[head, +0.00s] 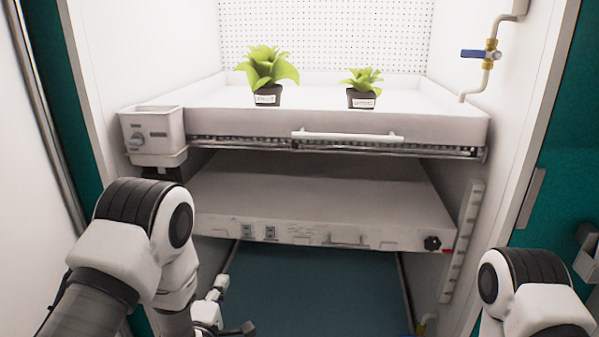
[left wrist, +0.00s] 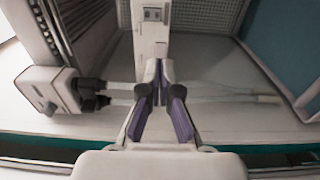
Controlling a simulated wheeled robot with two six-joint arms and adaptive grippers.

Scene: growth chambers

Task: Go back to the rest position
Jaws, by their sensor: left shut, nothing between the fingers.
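My left arm comes in from the left in the head view, and its gripper (head: 222,312) hangs low, below the front edge of the lower shelf, partly hidden by the arm. In the left wrist view the left gripper (left wrist: 159,95) shows its dark and purple fingers together, with nothing between them. Part of my right arm shows at the lower right of the head view. My right gripper is out of sight.
The chamber's upper tray (head: 400,118) holds a larger potted plant (head: 268,78) and a smaller one (head: 362,88). Below is an empty lower shelf (head: 310,185). A white box (head: 155,135) sits at the left, and a blue-handled valve (head: 480,54) at the upper right wall.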

